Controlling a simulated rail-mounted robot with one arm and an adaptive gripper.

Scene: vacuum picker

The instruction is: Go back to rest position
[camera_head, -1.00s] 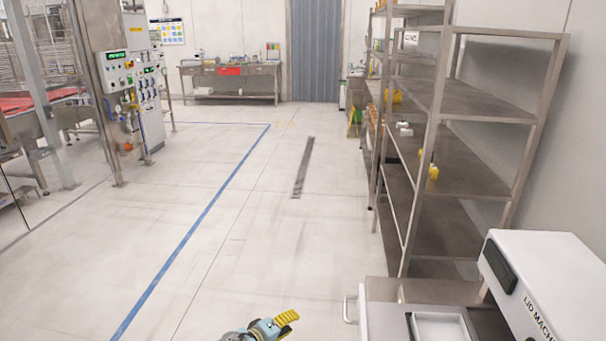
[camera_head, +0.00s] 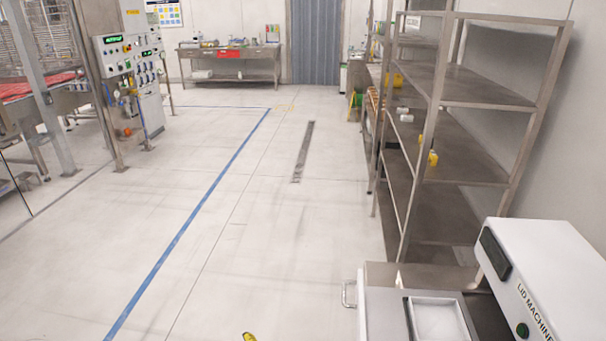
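Only a small yellow tip of my gripper (camera_head: 249,337) shows at the bottom edge of the head view, left of centre. The rest of my gripper and arm is below the picture. I cannot see whether its fingers are open or shut, or whether anything is between them. The visible tip is over bare floor, apart from the lid machine (camera_head: 548,275) at the lower right.
A steel counter with a handle (camera_head: 347,294) and a white tray (camera_head: 437,321) stands beside the lid machine. Metal shelves (camera_head: 470,160) line the right. A control panel (camera_head: 128,85) stands at the left, a workbench (camera_head: 230,62) at the back. The middle floor is clear.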

